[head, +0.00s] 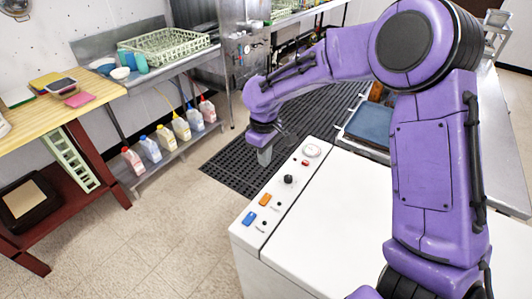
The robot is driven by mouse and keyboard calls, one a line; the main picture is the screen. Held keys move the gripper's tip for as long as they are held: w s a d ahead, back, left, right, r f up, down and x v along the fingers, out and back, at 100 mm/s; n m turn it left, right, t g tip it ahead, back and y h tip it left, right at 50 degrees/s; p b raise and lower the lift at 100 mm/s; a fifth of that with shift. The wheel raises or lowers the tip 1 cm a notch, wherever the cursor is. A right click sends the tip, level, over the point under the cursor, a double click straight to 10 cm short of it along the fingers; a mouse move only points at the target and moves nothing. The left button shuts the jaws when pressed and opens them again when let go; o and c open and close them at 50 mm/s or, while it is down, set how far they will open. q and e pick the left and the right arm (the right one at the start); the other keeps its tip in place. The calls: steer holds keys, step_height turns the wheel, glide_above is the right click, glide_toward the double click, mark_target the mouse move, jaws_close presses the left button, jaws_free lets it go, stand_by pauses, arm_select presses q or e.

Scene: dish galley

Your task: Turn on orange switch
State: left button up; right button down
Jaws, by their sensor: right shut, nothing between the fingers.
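The orange switch (265,200) is on the control strip of the white machine (330,225), near its front left edge. My right gripper (264,157) hangs fingers-down at the far left edge of the machine, farther back than the orange switch and apart from it. Its fingers are shut with nothing between them. A blue switch (249,218) lies in front of the orange one. A small black knob (288,179) sits behind it. Whether the switch is on or off is too small to tell. My left gripper is not in view.
Several bottles (181,126) stand on a low shelf. A black mat (250,150) covers the floor behind. A wooden table (60,110) is at left.

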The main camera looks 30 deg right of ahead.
arm_select(q)
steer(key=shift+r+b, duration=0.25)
steer(key=shift+b, duration=0.55)
arm_select(e)
step_height(320, 180, up, 12)
steer(key=a, duration=0.1)
steer(key=shift+s+a+f, duration=0.25)
steer(key=shift+s, duration=0.15)
